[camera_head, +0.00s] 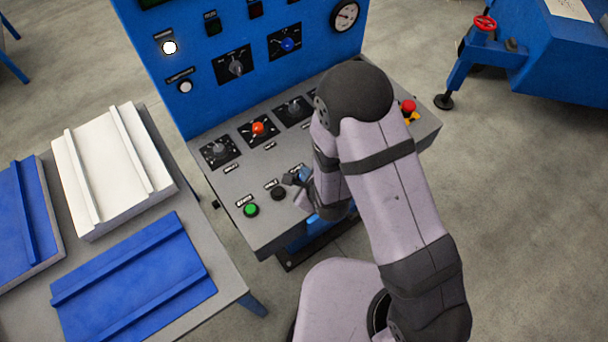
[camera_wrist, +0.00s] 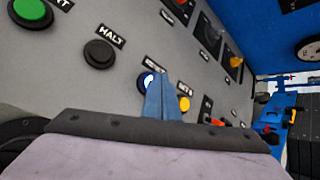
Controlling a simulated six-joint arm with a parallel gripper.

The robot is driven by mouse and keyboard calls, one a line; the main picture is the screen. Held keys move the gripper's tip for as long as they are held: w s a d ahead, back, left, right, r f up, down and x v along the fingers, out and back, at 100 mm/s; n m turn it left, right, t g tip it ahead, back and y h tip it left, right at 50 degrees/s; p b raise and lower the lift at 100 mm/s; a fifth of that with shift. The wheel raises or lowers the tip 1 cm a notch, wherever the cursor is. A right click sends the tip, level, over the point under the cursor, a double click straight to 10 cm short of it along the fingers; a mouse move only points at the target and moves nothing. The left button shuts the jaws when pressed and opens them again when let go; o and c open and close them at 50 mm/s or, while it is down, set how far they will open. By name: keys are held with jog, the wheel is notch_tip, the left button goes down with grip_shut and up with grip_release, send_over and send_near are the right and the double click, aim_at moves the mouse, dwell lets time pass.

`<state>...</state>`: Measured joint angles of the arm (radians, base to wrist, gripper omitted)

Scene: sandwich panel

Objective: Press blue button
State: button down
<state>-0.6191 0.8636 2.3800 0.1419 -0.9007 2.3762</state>
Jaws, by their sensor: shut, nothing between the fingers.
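The blue button (camera_wrist: 147,80) shows in the wrist view as a round button with a bright, whitish-blue face, partly covered by my finger. My gripper (camera_wrist: 162,82) is shut and empty, its blue fingers together. The fingertips overlap the button's right side in this view; I cannot tell whether they touch it. In the head view my gripper (camera_head: 290,180) is low over the sloped console, just right of the black button, and the blue button cannot be made out there behind my gripper and arm.
The console also has a green button (camera_wrist: 30,10), a black HALT button (camera_wrist: 98,53) and a yellow button (camera_wrist: 184,103) close to my fingers. Several rotary knobs, one orange (camera_head: 258,128), sit farther back. A red emergency button (camera_head: 408,106) is at the right. A table with panels (camera_head: 130,280) stands left.

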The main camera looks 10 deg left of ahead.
jog(key=shift+f+b, duration=0.45)
dwell(0.9)
jog(key=shift+r, duration=0.1)
jog(key=shift+r+p, duration=0.55)
jog(key=shift+r, duration=0.2)
jog(key=shift+r, duration=0.15)
jog(key=shift+r+p, duration=1.9)
jog(key=shift+r, duration=0.45)
